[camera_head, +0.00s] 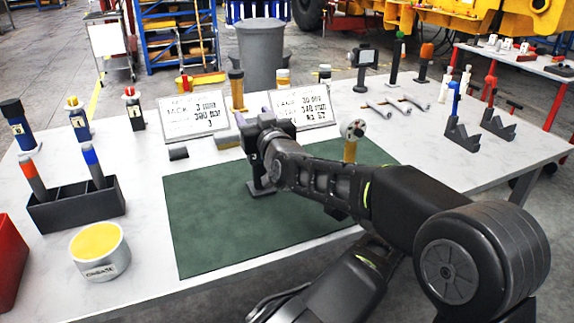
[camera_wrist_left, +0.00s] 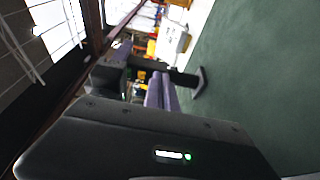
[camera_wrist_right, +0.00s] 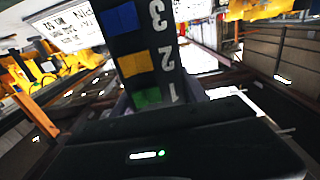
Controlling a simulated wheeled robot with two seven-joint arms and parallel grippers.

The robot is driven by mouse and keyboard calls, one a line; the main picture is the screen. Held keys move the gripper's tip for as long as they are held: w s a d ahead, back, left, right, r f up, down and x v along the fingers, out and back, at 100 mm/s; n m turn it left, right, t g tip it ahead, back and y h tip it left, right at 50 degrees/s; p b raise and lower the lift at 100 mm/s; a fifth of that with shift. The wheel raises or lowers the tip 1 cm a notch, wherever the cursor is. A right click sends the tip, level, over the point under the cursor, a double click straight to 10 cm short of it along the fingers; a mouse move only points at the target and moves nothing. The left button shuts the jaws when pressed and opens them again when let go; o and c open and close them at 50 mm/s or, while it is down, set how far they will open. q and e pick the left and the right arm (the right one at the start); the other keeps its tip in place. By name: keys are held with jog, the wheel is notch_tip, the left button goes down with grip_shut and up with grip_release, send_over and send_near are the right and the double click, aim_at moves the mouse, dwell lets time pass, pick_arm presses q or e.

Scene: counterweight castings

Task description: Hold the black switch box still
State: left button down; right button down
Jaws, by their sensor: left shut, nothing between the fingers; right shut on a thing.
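The black switch box (camera_wrist_right: 148,50) fills the upper middle of the right wrist view. It carries blue, yellow and green squares beside the numbers 3, 2 and 1. My right gripper (camera_head: 264,138) is shut on it, over the green mat (camera_head: 210,220). In the head view, the dark box (camera_head: 258,174) stands below the gripper, its foot apparently on the mat; the arm hides part of it. My left gripper (camera_wrist_left: 160,90) is shut and empty in the left wrist view, with a black upright part and foot (camera_wrist_left: 199,82) just beyond.
Two printed sign boards (camera_head: 193,115) stand behind the mat. A black holder (camera_head: 76,204) and a yellow-topped tin (camera_head: 100,250) are at left. A round-headed post (camera_head: 352,132) stands behind my right arm. The left and front of the mat are clear.

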pick_arm(q)
jog(key=shift+s+d, duration=0.4)
jog(key=shift+d, duration=0.2)
jog(key=shift+s+d, duration=0.35)
jog(key=shift+d, duration=0.2)
pick_arm(e)
jog(key=c, duration=0.5)
grip_release()
jog(key=shift+s, duration=0.1)
jog(key=v, duration=1.2)
